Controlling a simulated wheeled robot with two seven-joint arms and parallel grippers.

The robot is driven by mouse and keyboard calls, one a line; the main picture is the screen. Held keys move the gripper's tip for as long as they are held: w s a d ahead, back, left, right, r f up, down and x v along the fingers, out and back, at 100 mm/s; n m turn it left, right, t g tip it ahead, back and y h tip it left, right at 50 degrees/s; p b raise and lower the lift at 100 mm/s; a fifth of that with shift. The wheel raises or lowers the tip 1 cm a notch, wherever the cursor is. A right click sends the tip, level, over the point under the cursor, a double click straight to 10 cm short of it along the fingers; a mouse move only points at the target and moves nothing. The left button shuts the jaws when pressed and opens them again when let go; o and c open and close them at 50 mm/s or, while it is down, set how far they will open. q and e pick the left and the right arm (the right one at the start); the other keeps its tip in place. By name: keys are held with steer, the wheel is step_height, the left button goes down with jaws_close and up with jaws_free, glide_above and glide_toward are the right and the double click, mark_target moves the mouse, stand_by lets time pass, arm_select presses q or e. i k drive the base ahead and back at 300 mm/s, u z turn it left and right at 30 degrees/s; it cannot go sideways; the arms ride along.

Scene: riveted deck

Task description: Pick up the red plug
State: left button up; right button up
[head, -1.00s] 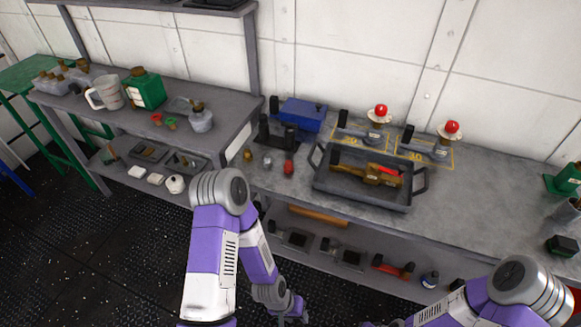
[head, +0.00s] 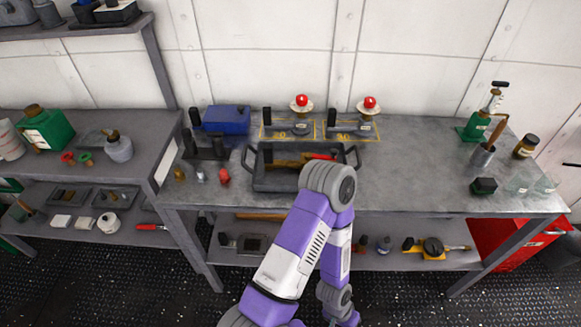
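The red plug (head: 224,175) is a small upright red piece on the grey bench top, near its front left edge. It stands just right of a silver plug (head: 201,176) and a brass plug (head: 180,174), with a gap between them. It is left of the dark tray and fully visible. My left arm reaches up in the middle of the head view and bends back down, right of the plug. Its gripper is below the frame or hidden. My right gripper is out of view.
A dark tray (head: 261,183) with tools lies right of the plug, partly behind my arm. A black stand (head: 205,152) and a blue box (head: 225,119) are behind it. A lower shelf holds tools. The bench right of the tray (head: 415,175) is mostly clear.

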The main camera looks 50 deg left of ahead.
mark_target(225, 178)
steer(key=z, duration=1.7)
steer(key=k, duration=2.15)
steer(key=u, duration=0.55)
